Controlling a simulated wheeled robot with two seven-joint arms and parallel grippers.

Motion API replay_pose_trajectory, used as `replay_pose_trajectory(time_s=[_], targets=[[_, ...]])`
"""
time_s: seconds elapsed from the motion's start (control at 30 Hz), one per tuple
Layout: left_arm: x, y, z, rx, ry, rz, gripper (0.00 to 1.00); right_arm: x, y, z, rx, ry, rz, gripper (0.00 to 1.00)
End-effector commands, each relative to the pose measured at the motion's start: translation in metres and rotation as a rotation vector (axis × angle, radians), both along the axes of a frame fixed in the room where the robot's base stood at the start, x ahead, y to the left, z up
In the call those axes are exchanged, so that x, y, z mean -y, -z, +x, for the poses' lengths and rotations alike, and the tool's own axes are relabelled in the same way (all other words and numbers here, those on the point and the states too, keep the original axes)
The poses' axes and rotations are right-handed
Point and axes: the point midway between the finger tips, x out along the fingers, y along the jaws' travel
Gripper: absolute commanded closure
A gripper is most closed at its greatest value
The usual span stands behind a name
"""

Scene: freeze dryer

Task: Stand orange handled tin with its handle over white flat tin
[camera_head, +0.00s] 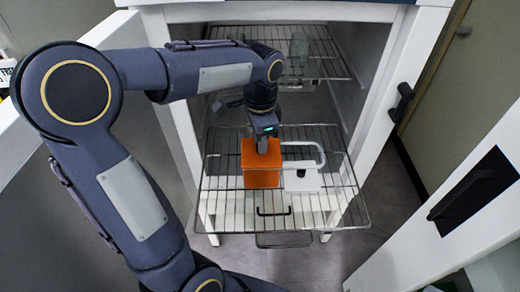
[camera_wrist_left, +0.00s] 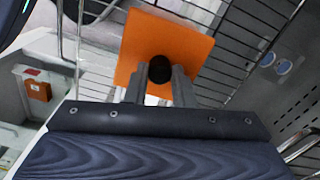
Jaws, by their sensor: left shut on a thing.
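The orange handled tin (camera_head: 262,178) is a box at the middle of the pulled-out wire shelf. Its white loop handle (camera_head: 320,151) points right, above the white flat tin (camera_head: 303,181), which has a small dark knob. My left gripper (camera_head: 262,146) comes down from above and is shut on the orange tin at its dark top knob. In the left wrist view, the orange top (camera_wrist_left: 190,38) shows beyond the fingers (camera_wrist_left: 158,85), with the round knob between them. The tin looks upright; I cannot tell whether its base touches the shelf. My right gripper is not in view.
The wire shelf (camera_head: 225,217) sticks out of the open white cabinet. Open doors stand at left (camera_head: 20,135) and right (camera_head: 440,235). Bare shelf remains around the two tins.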

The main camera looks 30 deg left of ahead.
Motion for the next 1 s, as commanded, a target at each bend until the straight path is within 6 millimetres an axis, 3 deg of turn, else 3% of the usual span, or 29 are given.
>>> replay_pose_trajectory(time_s=[0.03, 0.13, 0.57, 0.6, 0.73, 1.0], targets=[[0.000, 0.015, -0.001, 0.000, -0.001, 0.000, 1.00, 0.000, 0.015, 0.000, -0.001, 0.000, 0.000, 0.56], [0.000, 0.026, -0.001, 0.001, -0.001, 0.000, 1.00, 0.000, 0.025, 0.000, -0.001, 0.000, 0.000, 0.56], [0.000, 0.029, -0.001, 0.001, -0.001, 0.000, 1.00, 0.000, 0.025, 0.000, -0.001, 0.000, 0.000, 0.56], [0.000, 0.028, -0.001, 0.000, -0.001, 0.000, 0.72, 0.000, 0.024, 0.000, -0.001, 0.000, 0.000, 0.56], [0.000, 0.028, -0.001, 0.000, -0.001, 0.000, 0.56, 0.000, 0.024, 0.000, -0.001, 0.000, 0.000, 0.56], [0.000, 0.027, -0.001, 0.000, -0.001, 0.000, 0.56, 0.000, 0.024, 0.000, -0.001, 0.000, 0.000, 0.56]])
